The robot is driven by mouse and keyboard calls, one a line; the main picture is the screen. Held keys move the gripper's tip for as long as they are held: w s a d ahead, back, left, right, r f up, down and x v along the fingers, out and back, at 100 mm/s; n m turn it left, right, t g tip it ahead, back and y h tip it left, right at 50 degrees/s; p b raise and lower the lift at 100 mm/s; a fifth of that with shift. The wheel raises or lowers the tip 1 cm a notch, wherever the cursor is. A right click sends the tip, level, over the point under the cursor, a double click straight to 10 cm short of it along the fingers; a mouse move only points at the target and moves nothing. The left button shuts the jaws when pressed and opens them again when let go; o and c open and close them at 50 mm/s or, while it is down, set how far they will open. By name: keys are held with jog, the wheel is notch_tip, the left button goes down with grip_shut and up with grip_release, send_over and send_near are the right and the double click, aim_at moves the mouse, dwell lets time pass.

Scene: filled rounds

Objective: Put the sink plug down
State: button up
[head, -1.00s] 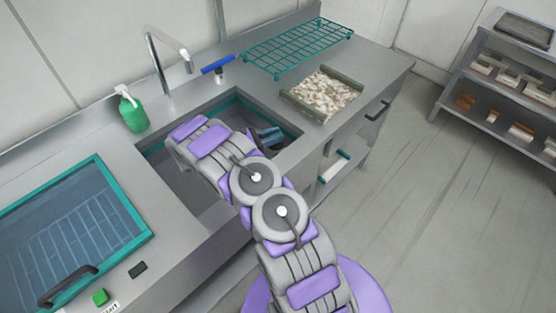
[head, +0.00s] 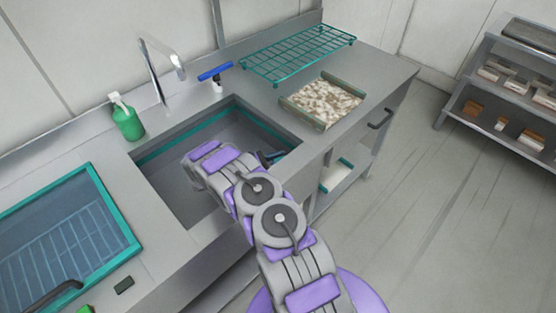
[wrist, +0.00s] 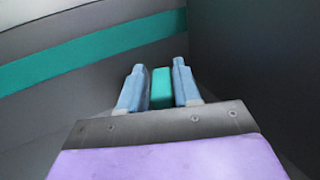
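My gripper (wrist: 160,85) reaches down inside the sink basin (head: 165,172). In the wrist view its two blue fingers stand on either side of a small teal block, which I take to be the sink plug (wrist: 161,90). The block fills the gap and looks gripped. In the head view the gripper (head: 272,158) shows only in part beyond my arm, near the basin's right wall, and the plug cannot be made out. The wrist view shows grey basin walls and a teal band (wrist: 90,52). Whether the plug touches the basin floor cannot be told.
A tap (head: 160,65), a green soap bottle (head: 127,120) and a blue-handled tool (head: 215,73) stand behind the basin. A teal rack (head: 298,52) and a speckled tray (head: 322,98) lie to the right. A teal-framed glass lid (head: 65,235) is at left.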

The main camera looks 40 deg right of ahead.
jog(key=shift+o, duration=0.6)
jog(key=shift+d, duration=0.15)
jog(key=shift+o, duration=1.1)
jog(key=shift+a+r, duration=0.25)
jog(key=shift+a, duration=1)
jog(key=shift+w+a+f+p, duration=0.1)
jog(key=shift+w+a+p, duration=0.35)
jog(key=shift+w+p, duration=0.05)
jog(key=v, duration=0.2)
jog(key=r+p+v, duration=0.1)
jog(key=v, duration=0.2)
jog(key=shift+a, duration=0.3)
jog(key=s+d+r+m+g+y, duration=0.1)
jog(key=s+r+m+y, duration=0.1)
jog(key=r, duration=0.4)
jog(key=s+d+r+m+g+y, duration=0.1)
jog(key=s+r+m, duration=0.2)
jog(key=r, duration=0.4)
jog(key=s+a+r+m+y, duration=0.4)
jog(key=s+a+r+y, duration=0.1)
jog(key=s+r, duration=0.45)
jog(key=s+a+r+m+t+y, duration=0.2)
jog(key=s+a+r+t+y, duration=0.1)
jog(key=s+a, duration=0.7)
jog(key=s+a+r+m+t+y, duration=0.2)
jog(key=s+a+y, duration=0.4)
jog(key=s+a, duration=0.4)
jog(key=shift+s+a+r+m+t, duration=0.2)
jog(key=shift+s+r+m+t, duration=0.2)
jog(key=shift+s+r+m, duration=0.25)
